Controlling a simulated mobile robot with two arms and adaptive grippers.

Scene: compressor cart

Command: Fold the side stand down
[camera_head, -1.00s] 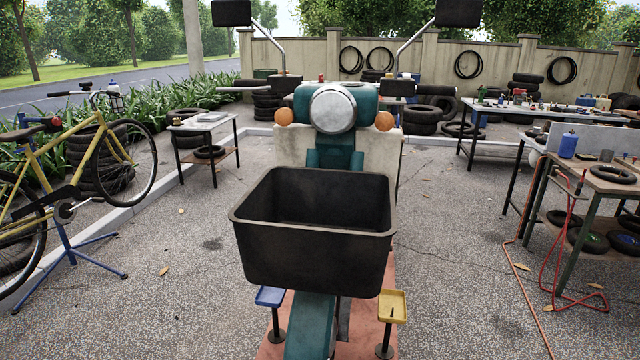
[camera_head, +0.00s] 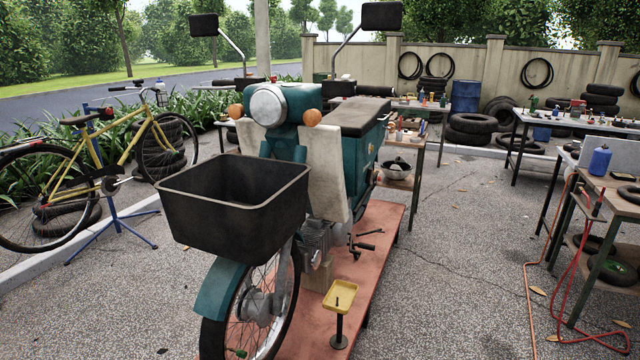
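A teal motorbike (camera_head: 370,155) with a black front basket (camera_head: 232,208) stands on a low red platform (camera_head: 375,295). I see it from its front and the side facing picture right. Dark lever or peg parts (camera_head: 362,245) stick out low on that side, behind the engine (camera_head: 316,243). I cannot tell whether one of them is the side stand or how it is folded. The far side of the motorbike is hidden. Neither of my grippers is in view.
A yellow tray on a post (camera_head: 340,298) stands beside the front wheel (camera_head: 262,305). A workbench (camera_head: 612,190) with red and orange hoses stands at right. A yellow bicycle (camera_head: 120,160) is at left. The paving (camera_head: 460,260) between platform and workbench is clear.

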